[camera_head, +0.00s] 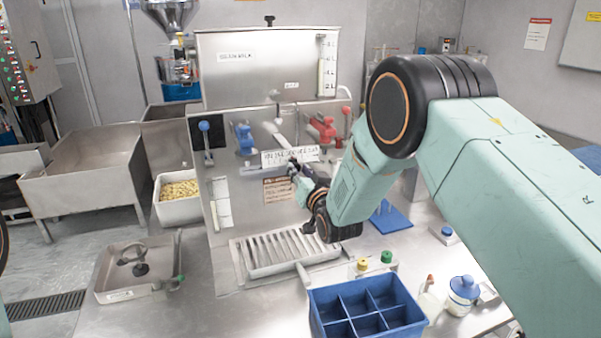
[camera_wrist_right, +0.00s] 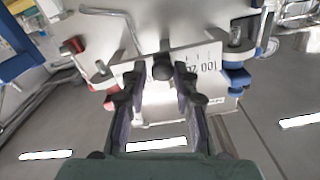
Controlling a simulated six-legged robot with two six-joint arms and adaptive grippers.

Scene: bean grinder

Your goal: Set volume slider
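The volume slider's white scale plate (camera_head: 290,155) runs across the front of the steel grinder, with printed numbers. It also shows upside down in the right wrist view (camera_wrist_right: 203,62). A dark round knob (camera_wrist_right: 163,68) sits at the plate's edge in that view. My right gripper (camera_head: 296,168) is at the plate in the head view. In the right wrist view, its two fingers (camera_wrist_right: 159,80) are spread, one on each side of the knob. I cannot tell whether either finger touches it. My left gripper is not in view.
A blue-handled lever (camera_head: 243,136) and a red-handled one (camera_head: 322,128) flank the slider above. A slotted drip tray (camera_head: 270,268) lies below. A blue divided box (camera_head: 365,312), jars and a steel tray (camera_head: 112,290) stand on the table.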

